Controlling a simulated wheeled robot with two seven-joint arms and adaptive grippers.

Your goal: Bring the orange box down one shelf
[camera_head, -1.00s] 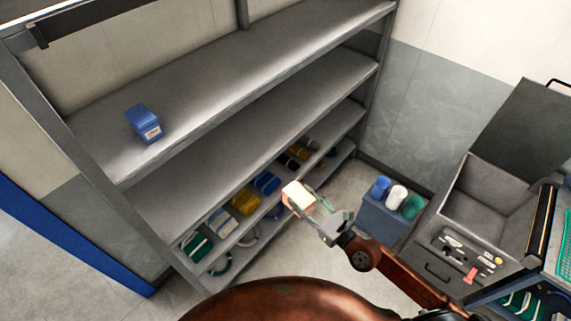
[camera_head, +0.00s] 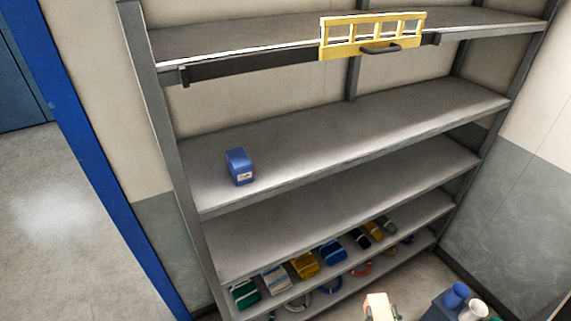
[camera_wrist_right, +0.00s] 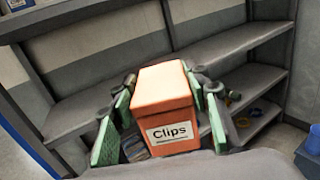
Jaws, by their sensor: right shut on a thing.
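The orange box (camera_wrist_right: 163,82), with a white "Clips" label, sits upright between the green finger pads of my right gripper (camera_wrist_right: 158,112) in the right wrist view. The gripper is shut on it. In the head view the box (camera_head: 377,304) shows pale at the bottom edge, in front of the shelving unit, and most of the gripper is cut off below. The shelf board with a blue box (camera_head: 239,167) has an empty board (camera_head: 340,220) under it. My left gripper is not in view.
Folded coloured nets (camera_head: 305,265) and coiled items fill the low shelves. A yellow slotted frame with a handle (camera_head: 371,36) is at the top shelf's front. A blue bin (camera_head: 440,309) with rolls stands at lower right. Shelf uprights bound both sides.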

